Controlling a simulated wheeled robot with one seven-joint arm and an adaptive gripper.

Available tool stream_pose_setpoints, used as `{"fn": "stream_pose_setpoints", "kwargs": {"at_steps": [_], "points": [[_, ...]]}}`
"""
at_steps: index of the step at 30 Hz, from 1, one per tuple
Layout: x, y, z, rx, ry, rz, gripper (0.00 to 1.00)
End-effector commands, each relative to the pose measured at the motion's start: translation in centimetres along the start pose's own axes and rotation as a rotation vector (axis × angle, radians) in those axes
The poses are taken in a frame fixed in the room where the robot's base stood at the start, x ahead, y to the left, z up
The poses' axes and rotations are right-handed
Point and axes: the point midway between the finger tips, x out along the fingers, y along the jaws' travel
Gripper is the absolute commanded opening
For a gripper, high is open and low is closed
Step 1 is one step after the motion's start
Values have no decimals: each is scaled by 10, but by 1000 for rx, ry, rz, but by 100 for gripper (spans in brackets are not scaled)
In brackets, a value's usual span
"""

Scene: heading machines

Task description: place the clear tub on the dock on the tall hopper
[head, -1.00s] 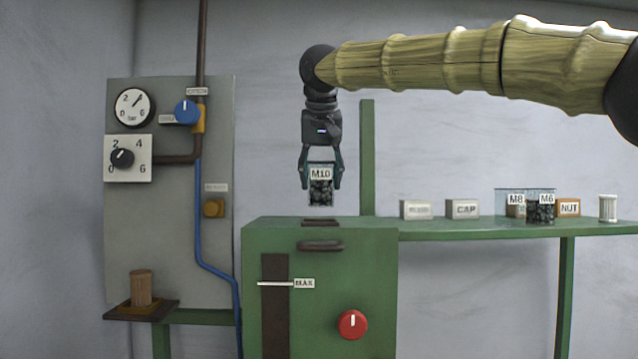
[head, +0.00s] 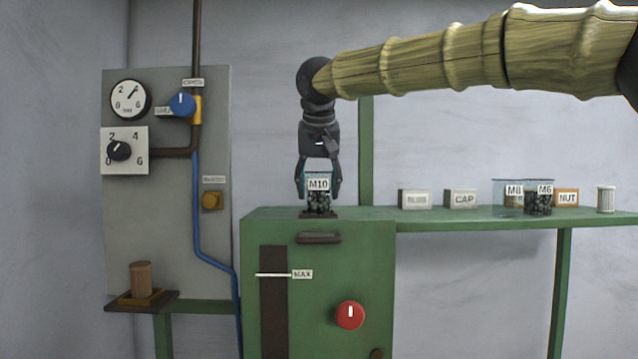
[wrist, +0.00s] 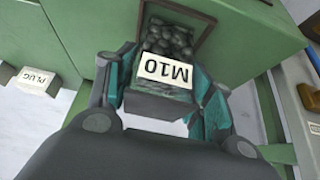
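A small clear tub (head: 318,202) labelled M10, filled with dark pieces, stands upright between the fingers of my gripper (head: 319,192). The gripper is closed on its two sides. The tub's base is at the dark dock (head: 333,215) on top of the tall green hopper (head: 340,265); it looks touching or almost so. In the wrist view the tub (wrist: 170,45) sits between the teal finger pads, and the brown dock frame (wrist: 207,32) shows around its far part. The tub's underside is hidden.
A green shelf (head: 470,225) to the right holds a PLUG block (head: 414,199), a CAP block (head: 461,199), M8 and M6 (head: 538,203) containers, a NUT block (head: 566,198) and a white spool (head: 606,199). A green post (head: 366,150) rises behind the hopper. A gauge panel (head: 165,230) stands left.

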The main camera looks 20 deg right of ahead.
Motion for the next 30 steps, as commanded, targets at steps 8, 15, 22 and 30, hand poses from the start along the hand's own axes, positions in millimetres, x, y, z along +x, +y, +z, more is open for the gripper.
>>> {"fn": "stream_pose_setpoints", "kwargs": {"at_steps": [8,15,22,30], "points": [[0,0,0,0,0,0,71],[-3,0,-2,0,1,0,71],[-34,0,-1,1,2,-2,71],[-84,0,-1,1,1,-2,71]]}}
